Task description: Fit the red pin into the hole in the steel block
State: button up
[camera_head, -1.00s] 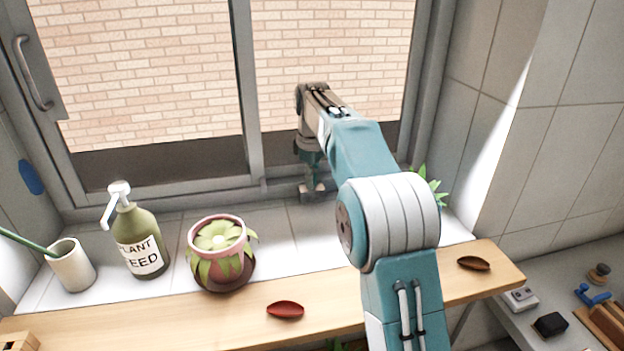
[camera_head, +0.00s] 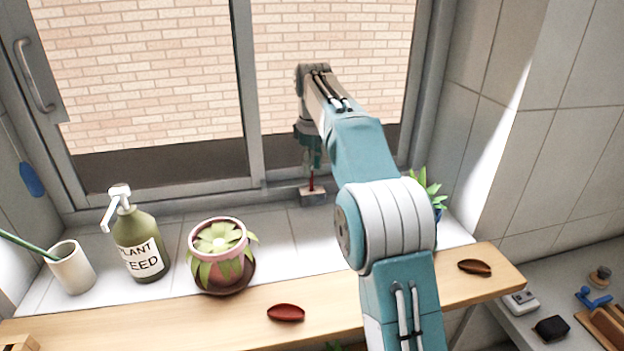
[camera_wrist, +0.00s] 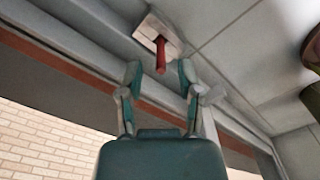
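The red pin (camera_head: 311,182) stands upright on the steel block (camera_head: 313,197), which sits on the tiled sill by the window frame. In the wrist view the pin (camera_wrist: 161,54) rises from the block's top face (camera_wrist: 158,34); its lower end is hidden, so how deep it sits in the hole cannot be seen. My gripper (camera_head: 312,158) is above the pin in the head view. In the wrist view the fingers of my gripper (camera_wrist: 160,75) are spread, with a gap on both sides of the pin's top end. Nothing is held between them.
A plant feed bottle (camera_head: 139,243), a white cup (camera_head: 71,267) and a pink potted plant (camera_head: 218,262) stand left on the sill. A blue pot (camera_head: 438,214) is to the right, partly behind my arm. The window frame (camera_head: 250,110) is close behind the block.

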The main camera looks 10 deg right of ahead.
notch_tip(320, 180, up, 3)
jog(key=shift+f, duration=0.15)
jog(key=shift+s+r, duration=0.1)
jog(key=shift+r, duration=0.2)
jog(key=s+r+m+t, duration=0.1)
jog(key=s+r+m, duration=0.1)
jog(key=s, duration=0.7)
jog(key=s+r+m+t, duration=0.2)
jog(key=s+m, duration=0.1)
jog(key=s, duration=0.5)
jog(key=s+f+m+t, duration=0.1)
jog(key=s+f+m, duration=0.1)
jog(key=s+f, duration=0.4)
jog(key=s+f+m+t, duration=0.1)
jog(key=s+f, duration=0.5)
jog(key=s, duration=0.8)
jog(key=shift+f+m+t, duration=0.15)
jog(key=shift+m+t, duration=0.15)
jog(key=shift+m, duration=0.2)
